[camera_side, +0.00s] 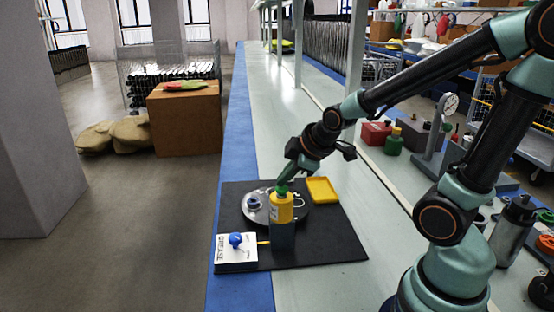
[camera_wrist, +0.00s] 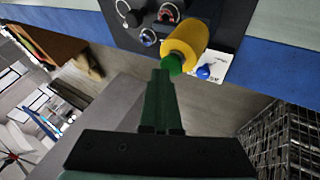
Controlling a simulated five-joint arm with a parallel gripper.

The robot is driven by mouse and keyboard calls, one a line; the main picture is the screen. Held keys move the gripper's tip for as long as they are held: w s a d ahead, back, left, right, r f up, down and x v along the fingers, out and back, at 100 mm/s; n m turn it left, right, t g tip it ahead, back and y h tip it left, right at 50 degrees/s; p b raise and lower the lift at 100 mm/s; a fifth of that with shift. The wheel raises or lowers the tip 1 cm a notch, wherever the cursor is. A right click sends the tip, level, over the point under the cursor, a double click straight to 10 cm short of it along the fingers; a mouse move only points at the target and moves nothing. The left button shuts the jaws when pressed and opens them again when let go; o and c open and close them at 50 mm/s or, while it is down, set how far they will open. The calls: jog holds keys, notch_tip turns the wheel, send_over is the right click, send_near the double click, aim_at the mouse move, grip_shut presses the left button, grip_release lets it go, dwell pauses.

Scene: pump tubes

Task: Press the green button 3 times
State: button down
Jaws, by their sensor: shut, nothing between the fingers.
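The green button (camera_side: 281,190) caps an upright yellow cylinder (camera_side: 281,208) on a dark block on the black mat (camera_side: 335,250). In the wrist view the green button (camera_wrist: 173,65) sits at the near end of the yellow cylinder (camera_wrist: 186,44). My gripper (camera_side: 285,178) is shut and empty, pointing down at the button from above. In the wrist view my fingertips (camera_wrist: 160,72) are right beside the green button and overlap its edge. I cannot tell whether they touch it.
A round metal plate (camera_side: 258,215) lies behind the cylinder. A yellow tray (camera_side: 322,190) is at the back right. The mat's front right is clear.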

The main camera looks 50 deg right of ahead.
jog(key=shift+r, duration=0.15)
jog(key=shift+r, duration=3)
jog(key=shift+r, duration=0.1)
jog(key=g, duration=0.1)
notch_tip(320, 180, up, 8)
jog(key=n+g+y, duration=0.1)
jog(key=g, duration=0.5)
send_over(283, 187)
jog(key=shift+a, duration=0.1)
jog(key=shift+f, duration=0.2)
notch_tip(283, 187, down, 14)
